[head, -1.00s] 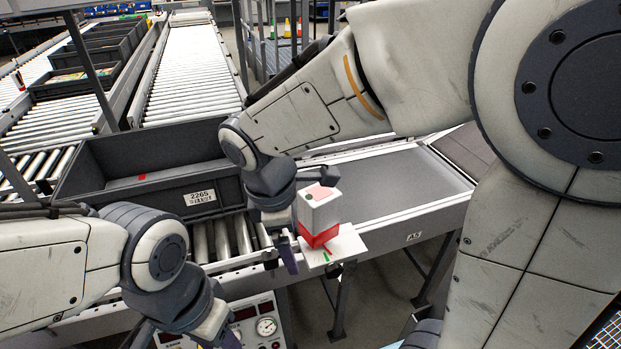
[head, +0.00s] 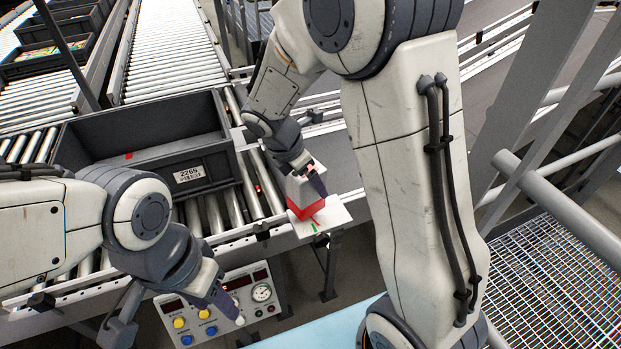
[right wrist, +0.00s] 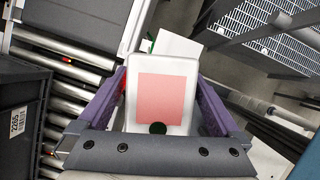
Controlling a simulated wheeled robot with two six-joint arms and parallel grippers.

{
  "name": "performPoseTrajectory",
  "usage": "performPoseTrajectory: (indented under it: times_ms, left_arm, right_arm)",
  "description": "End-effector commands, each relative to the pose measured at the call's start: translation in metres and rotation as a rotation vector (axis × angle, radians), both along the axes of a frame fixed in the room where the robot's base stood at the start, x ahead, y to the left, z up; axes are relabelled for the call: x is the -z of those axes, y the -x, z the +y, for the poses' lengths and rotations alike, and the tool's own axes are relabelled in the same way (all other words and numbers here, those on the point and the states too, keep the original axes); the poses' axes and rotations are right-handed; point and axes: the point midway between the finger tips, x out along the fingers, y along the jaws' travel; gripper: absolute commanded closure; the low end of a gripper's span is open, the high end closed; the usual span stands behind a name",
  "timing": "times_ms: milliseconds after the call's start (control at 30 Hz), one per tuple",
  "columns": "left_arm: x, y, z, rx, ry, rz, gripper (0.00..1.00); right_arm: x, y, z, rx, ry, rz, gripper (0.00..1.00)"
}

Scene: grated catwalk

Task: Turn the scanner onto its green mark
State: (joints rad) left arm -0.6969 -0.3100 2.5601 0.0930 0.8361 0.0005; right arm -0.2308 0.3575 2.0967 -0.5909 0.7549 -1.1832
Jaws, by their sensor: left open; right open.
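The scanner (head: 297,190) is a white box with a red front, standing on a white plate (head: 335,212) beside the conveyor. A green mark (head: 314,227) and a short red line lie on the plate in front of it; the red line and the green mark are apart. My right gripper (head: 305,178) is at the scanner's top, partly covering it. In the right wrist view the scanner's pink-topped body (right wrist: 165,98) sits between the open purple fingers, with the green mark (right wrist: 150,42) partly hidden beyond. My left gripper (head: 228,303) is open and empty above the control panel.
A dark crate (head: 190,175) labelled 2265 stands on the rollers left of the scanner. A control panel (head: 262,308) with buttons and a gauge is below. Grey railings (head: 575,215) and grating (head: 550,275) lie at the right.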

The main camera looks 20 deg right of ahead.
Motion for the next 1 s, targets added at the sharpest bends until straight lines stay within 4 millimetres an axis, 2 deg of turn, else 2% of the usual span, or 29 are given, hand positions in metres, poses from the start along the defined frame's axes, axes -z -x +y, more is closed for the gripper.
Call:
performPoseTrajectory:
  times_ms: [133,400,567,600,733,1000]
  left_arm:
    - [0.000,0.000,0.000,0.000,0.000,0.000,0.50]
    - [0.000,0.000,0.000,0.000,0.000,0.000,0.50]
    - [0.000,0.000,0.000,0.000,0.000,0.000,0.50]
    - [0.000,0.000,0.000,0.000,0.000,0.000,0.50]
    - [-0.004,0.000,0.000,0.000,0.000,0.000,0.50]
    - [-0.017,0.000,0.000,-0.001,0.000,0.000,0.50]
  right_arm:
    - [0.008,-0.001,-0.003,0.000,-0.001,0.001,0.00]
    - [0.009,-0.001,-0.004,0.001,-0.001,-0.001,0.00]
    - [0.009,-0.001,-0.004,0.001,-0.001,-0.001,0.61]
    - [0.009,-0.001,-0.003,0.001,-0.001,-0.001,0.77]
    - [0.008,-0.001,-0.004,0.030,-0.001,0.001,0.78]
    - [0.007,0.001,-0.004,0.251,0.001,0.000,0.78]
